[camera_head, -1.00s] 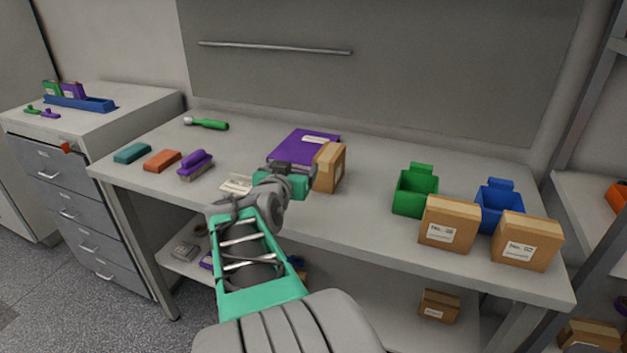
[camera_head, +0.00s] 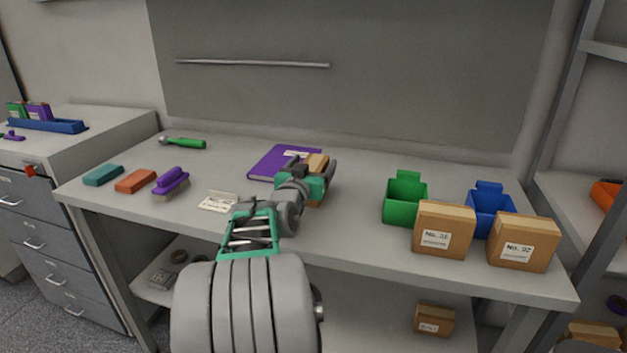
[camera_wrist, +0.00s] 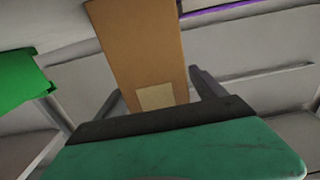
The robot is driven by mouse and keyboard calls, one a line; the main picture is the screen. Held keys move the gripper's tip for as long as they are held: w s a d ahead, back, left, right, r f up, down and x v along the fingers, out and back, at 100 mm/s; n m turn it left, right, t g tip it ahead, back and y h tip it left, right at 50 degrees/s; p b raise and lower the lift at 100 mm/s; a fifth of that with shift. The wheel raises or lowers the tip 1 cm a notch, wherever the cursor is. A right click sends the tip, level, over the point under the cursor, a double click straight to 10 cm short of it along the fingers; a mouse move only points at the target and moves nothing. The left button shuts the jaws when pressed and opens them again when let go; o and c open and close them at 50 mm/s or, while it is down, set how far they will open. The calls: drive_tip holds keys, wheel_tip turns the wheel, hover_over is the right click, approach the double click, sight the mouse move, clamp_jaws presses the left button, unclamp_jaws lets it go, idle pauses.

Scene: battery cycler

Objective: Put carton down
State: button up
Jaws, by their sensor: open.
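The carton (camera_head: 317,162) is a plain brown box on the workbench, right of the purple book. It is partly hidden behind my gripper (camera_head: 316,172), and its base seems to rest on the bench top. In the wrist view the carton (camera_wrist: 138,45) rises between the two fingers of my gripper (camera_wrist: 155,88), with a pale label low on its near face. The fingers are open, one on each side of it. I cannot tell whether either finger touches it.
A purple book (camera_head: 270,164) lies just left of the carton. A green bin (camera_head: 405,203), a blue bin (camera_head: 489,213) and two labelled cartons (camera_head: 443,230) (camera_head: 523,243) stand at right. Bench space between carton and green bin is clear.

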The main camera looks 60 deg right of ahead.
drive_tip(key=shift+d, duration=0.3)
drive_tip(key=c, duration=1.6)
drive_tip(key=shift+r, duration=0.15)
clamp_jaws()
